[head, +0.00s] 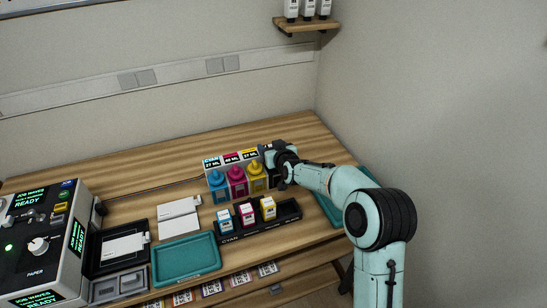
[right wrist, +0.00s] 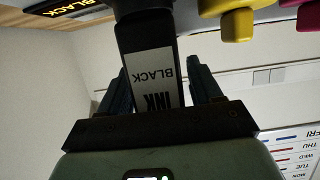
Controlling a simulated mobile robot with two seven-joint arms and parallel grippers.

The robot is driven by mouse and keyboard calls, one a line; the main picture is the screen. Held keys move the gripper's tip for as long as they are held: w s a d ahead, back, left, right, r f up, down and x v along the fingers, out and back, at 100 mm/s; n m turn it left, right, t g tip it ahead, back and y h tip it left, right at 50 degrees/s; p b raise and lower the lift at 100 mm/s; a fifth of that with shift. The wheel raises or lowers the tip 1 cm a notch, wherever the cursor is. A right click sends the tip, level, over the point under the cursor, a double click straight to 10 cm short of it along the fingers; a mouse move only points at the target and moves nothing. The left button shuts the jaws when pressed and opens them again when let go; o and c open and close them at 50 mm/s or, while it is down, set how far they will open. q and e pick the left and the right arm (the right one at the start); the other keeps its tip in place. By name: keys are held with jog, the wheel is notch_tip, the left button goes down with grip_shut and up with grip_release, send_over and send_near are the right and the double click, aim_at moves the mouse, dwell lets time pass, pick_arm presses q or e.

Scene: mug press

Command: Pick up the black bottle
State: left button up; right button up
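The black bottle (right wrist: 148,75) fills the middle of the right wrist view, its "INK BLACK" label upside down. My right gripper (right wrist: 160,85) has one finger on each side of it, with a narrow gap showing at the right finger. In the head view my right gripper (head: 272,158) is at the right end of the bottle row and hides most of the black bottle. My left gripper is not in view.
Blue (head: 218,183), magenta (head: 237,180) and yellow (head: 257,177) bottles stand close to the left of the gripper. A black holder (head: 290,212) with small cartridges is in front. A teal tray (head: 186,260) and a printer-like machine (head: 40,240) are further left.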

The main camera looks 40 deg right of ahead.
jog(key=c, duration=1)
jog(key=shift+o, duration=0.2)
notch_tip(320, 180, up, 10)
jog(key=shift+p, duration=0.95)
pick_arm(q)
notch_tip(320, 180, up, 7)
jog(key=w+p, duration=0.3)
jog(key=p, duration=0.1)
pick_arm(e)
notch_tip(320, 180, up, 10)
